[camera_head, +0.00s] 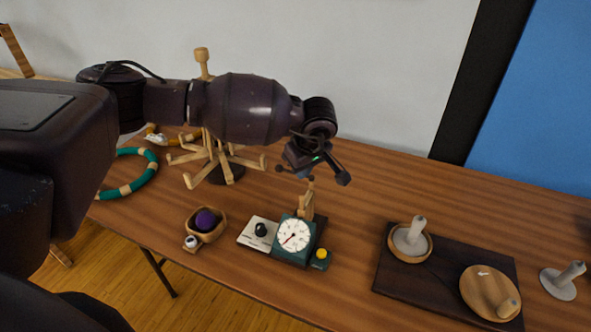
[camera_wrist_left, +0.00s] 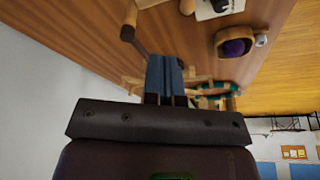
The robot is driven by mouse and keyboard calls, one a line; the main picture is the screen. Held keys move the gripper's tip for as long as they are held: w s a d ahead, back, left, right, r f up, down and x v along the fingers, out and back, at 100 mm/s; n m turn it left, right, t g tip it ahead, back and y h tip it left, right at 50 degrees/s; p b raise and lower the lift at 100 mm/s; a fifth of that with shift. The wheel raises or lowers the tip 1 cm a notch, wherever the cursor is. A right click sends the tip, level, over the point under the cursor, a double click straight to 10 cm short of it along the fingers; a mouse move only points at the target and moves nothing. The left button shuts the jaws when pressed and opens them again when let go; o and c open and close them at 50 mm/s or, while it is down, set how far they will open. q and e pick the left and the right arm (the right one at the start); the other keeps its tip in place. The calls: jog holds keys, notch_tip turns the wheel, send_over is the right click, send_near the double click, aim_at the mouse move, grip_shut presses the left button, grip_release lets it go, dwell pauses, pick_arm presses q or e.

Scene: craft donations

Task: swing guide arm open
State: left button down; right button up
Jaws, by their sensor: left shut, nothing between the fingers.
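A yarn meter (camera_head: 294,235) with a white dial and dark green housing stands near the table's front edge. A wooden post (camera_head: 306,203) rises behind its dial. A thin dark rod, which looks like the guide arm (camera_head: 289,174), runs left from the post's top below my gripper. In the left wrist view the post's wooden knob (camera_wrist_left: 127,33) is left of my fingers, and the dark rod (camera_wrist_left: 139,49) runs from it toward them. My left gripper (camera_head: 299,167) is shut and empty close to the rod; contact cannot be told. Its fingers also show in the wrist view (camera_wrist_left: 164,62). My right gripper is not in view.
A wooden swift (camera_head: 216,158) stands behind left, with a green ring (camera_head: 140,180) beside it. A bowl (camera_head: 207,228) with a purple ball sits left of the meter. A dark board (camera_head: 445,270) with wooden discs lies right. Bare table lies between meter and board.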

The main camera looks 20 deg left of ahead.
pick_arm(q)
jog(key=w+v, duration=0.1)
jog(key=v, duration=0.7)
jog(key=shift+s+a+r, duration=0.2)
jog(key=shift+s+r, duration=0.05)
